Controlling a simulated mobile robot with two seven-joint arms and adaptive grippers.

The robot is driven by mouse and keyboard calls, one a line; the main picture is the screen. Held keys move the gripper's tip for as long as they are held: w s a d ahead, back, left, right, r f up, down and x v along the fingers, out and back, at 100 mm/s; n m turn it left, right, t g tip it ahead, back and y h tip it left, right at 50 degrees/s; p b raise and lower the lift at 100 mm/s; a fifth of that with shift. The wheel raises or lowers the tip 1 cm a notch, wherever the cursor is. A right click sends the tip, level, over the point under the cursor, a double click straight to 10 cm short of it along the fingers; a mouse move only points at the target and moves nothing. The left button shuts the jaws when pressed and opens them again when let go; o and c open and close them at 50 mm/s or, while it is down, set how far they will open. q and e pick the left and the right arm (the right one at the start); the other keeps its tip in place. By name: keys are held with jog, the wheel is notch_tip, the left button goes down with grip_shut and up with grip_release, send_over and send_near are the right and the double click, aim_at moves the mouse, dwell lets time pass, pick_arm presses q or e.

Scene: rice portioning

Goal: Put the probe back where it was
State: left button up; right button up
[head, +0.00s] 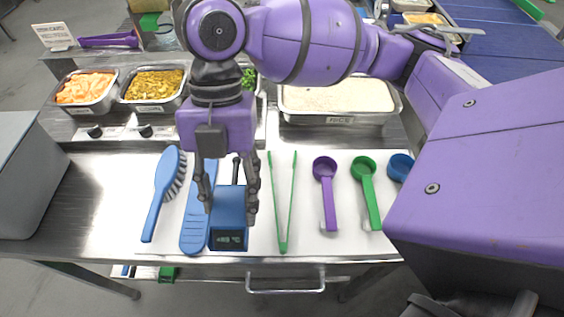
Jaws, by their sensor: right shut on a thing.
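The probe (229,207) looks like a blue box-shaped unit with a small dark display on its front, and a thin black stem (236,168) shows just behind it. It is at the front of the white mat (310,243), between a blue spatula and green tongs. My right gripper (229,205) comes down from above with one finger on each side of the blue unit, shut on it. Whether the unit touches the mat or is slightly raised is hard to tell. My left gripper is not in view.
A blue brush (162,198), blue spatula (193,228), green tongs (283,225), purple scoop (327,190), green scoop (367,190) and blue scoop (401,167) lie on the mat. Food pans and a rice pan (340,117) stand behind. A grey box (25,170) is at left.

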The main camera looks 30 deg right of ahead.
jog(key=w, duration=0.1)
jog(key=w+d+f, duration=0.2)
jog(key=w, duration=0.1)
jog(key=shift+d+f, duration=0.1)
jog(key=w+f, duration=0.1)
jog(key=w+d+f, duration=0.1)
jog(key=f, duration=0.1)
jog(key=w+f, duration=0.2)
jog(key=shift+d+f+b, duration=0.2)
jog(key=shift+d+b, duration=0.2)
jog(key=f, duration=0.3)
jog(key=shift+w+d+f, duration=0.1)
jog(key=shift+w+f, duration=0.1)
jog(key=o, duration=1.1)
jog(key=shift+o, duration=0.2)
